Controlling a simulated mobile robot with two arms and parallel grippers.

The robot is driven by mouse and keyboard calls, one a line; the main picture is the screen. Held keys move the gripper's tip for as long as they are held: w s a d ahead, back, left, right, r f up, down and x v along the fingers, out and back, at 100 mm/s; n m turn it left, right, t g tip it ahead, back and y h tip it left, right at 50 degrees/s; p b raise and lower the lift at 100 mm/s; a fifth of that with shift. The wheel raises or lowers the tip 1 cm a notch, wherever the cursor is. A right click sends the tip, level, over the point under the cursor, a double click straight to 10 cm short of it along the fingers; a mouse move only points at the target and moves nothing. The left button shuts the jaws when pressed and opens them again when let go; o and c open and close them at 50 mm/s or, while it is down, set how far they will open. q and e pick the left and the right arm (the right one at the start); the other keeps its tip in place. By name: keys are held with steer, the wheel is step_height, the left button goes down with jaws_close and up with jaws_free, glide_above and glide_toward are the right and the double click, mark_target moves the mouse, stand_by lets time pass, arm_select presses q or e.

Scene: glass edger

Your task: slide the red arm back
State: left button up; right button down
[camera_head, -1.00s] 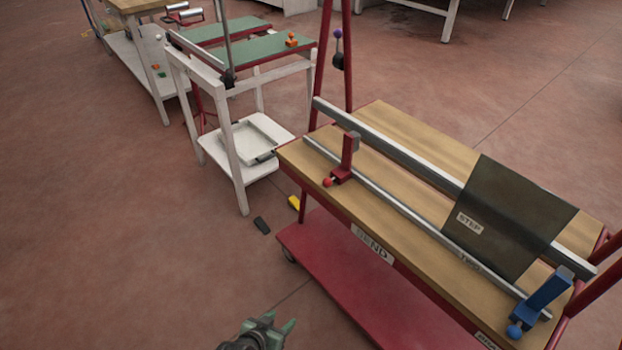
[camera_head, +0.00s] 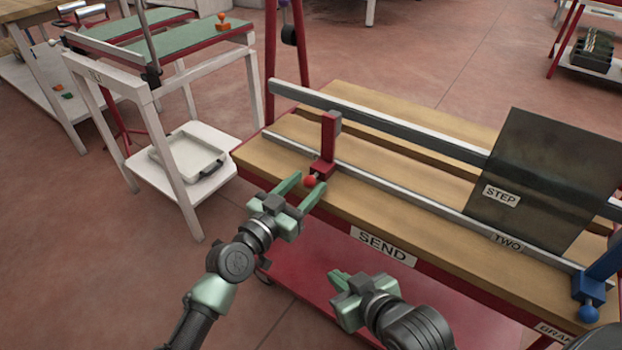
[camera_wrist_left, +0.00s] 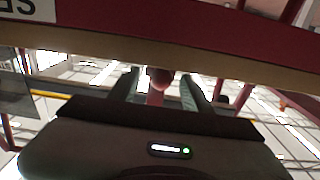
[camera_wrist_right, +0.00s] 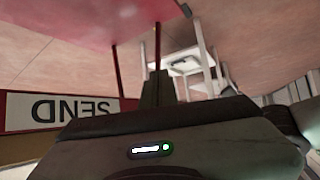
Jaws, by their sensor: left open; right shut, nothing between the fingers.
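The red arm (camera_head: 328,140) stands upright on the metal rail (camera_head: 372,172) near the left end of the wooden bench top, with a red ball knob (camera_head: 309,181) at its front. My left gripper (camera_head: 302,187) is open, with one finger on either side of the knob. In the left wrist view the knob (camera_wrist_left: 161,79) shows between the two fingers (camera_wrist_left: 158,85). I cannot tell whether the fingers touch it. My right gripper (camera_head: 338,277) is shut and empty, low in front of the bench below the SEND label. Its closed fingers show in the right wrist view (camera_wrist_right: 157,88).
A dark panel labelled STEP (camera_head: 548,185) leans on the bench at the right. A blue arm (camera_head: 592,285) stands at the rail's right end. A white stand with a tray (camera_head: 188,158) is left of the bench. The rail between the red arm and panel is clear.

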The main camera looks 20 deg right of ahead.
mark_target(313, 176)
arm_select(q)
steer(key=shift+x, duration=1.25)
steer(key=shift+w+d, duration=0.35)
arm_select(e)
steer(key=shift+w+a+r+t+y, duration=0.15)
steer(key=shift+w+a+r+t, duration=0.1)
steer(key=shift+w+r+t, duration=0.35)
steer(key=shift+w+a+r+t+y, duration=0.15)
steer(key=shift+w+a+r+t, duration=0.2)
steer(key=shift+w+r, duration=0.3)
steer(key=shift+d, duration=0.1)
arm_select(q)
steer(key=shift+f, duration=0.1)
jaws_close()
steer(key=shift+b, duration=0.35)
